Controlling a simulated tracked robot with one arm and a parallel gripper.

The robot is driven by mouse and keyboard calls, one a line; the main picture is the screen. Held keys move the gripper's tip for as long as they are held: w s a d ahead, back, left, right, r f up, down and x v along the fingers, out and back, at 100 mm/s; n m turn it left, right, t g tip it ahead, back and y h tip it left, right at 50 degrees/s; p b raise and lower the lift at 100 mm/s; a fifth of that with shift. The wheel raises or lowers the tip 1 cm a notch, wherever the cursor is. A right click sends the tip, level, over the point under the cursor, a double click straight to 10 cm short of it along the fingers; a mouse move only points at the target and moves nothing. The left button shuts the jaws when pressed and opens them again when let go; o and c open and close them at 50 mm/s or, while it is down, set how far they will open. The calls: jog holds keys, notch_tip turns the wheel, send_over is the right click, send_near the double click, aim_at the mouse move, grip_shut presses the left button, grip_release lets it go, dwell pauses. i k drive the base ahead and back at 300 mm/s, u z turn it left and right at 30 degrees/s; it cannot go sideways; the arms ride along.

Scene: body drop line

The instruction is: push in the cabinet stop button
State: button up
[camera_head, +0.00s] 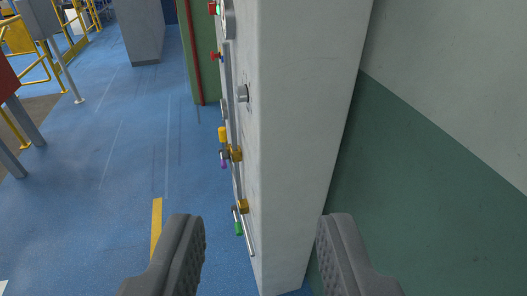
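A tall light grey cabinet (305,130) stands in the middle, seen nearly edge-on. Its control face is on the left side and strongly foreshortened. A red knob (213,8) sits near the top edge of the picture, and another red knob (215,56) sits below it. I cannot tell which of these is the stop button. My gripper (262,222) is open and empty at the bottom. Its two fingers appear on either side of the cabinet's lower part. I cannot tell whether they touch it.
A grey and green wall (440,170) fills the right. Open blue floor (110,150) lies left, with yellow railings (30,60) at far left.

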aim_at(213, 55)
jog(key=z, duration=0.05)
jog(key=k, duration=1.05)
jog(key=u, duration=0.8)
jog(key=i, duration=2.05)
jog(key=z, duration=0.75)
